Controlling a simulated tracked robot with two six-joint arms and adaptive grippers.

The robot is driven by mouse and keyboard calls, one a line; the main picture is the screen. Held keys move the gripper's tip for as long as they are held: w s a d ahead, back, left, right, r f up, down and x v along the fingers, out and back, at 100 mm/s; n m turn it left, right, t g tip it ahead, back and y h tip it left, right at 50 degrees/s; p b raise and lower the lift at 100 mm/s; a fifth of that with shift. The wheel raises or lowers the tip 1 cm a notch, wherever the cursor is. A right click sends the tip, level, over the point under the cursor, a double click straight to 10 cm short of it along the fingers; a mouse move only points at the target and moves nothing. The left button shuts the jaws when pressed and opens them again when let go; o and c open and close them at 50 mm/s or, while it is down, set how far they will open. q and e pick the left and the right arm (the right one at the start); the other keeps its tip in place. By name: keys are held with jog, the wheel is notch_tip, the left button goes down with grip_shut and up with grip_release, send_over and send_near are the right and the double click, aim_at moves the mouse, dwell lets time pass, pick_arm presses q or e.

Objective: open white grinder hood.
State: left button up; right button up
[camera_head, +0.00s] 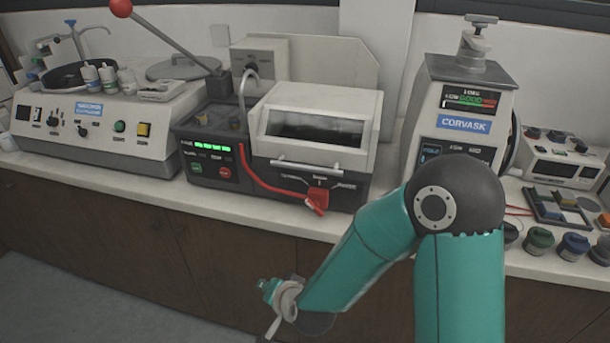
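The white hood (313,113) sits on the dark machine in the middle of the bench. It is down, with a dark window in its sloping front and a pale bar handle (305,166) along its lower front edge. My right arm comes in from the lower right, and its gripper (272,308) hangs low in front of the cabinets, below and apart from the handle. The gripper is small and partly hidden by its wrist, so its opening cannot be told. My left gripper is not in view.
A red hose (268,184) runs across the machine's front to a red part (317,198). The CORVASK press (462,122) stands right, partly behind my arm. Small jars (539,240) stand at the bench's right.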

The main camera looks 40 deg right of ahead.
jog(key=s+d+r+m+t+h+b, duration=0.1)
jog(key=d+r+m+t+h, duration=0.2)
jog(key=r, duration=0.4)
jog(key=s+d+r+m+h+b, duration=0.1)
jog(key=d+r+m+h, duration=0.15)
jog(key=r+m, duration=0.45)
jog(key=s+d+r+m+t+h, duration=0.1)
jog(key=s+d+r+m+t, duration=0.2)
jog(key=r, duration=0.5)
jog(key=g+p, duration=0.1)
jog(key=p, duration=0.7)
send_near(307, 170)
jog(key=shift+h, duration=0.25)
jog(key=p+x, duration=0.1)
jog(key=x, duration=0.9)
jog(key=shift+a+p, duration=0.2)
jog(key=shift+p, duration=0.2)
jog(key=shift+w+d+f, duration=0.15)
jog(key=shift+w+f, duration=0.05)
jog(key=shift+w, duration=0.25)
grip_shut()
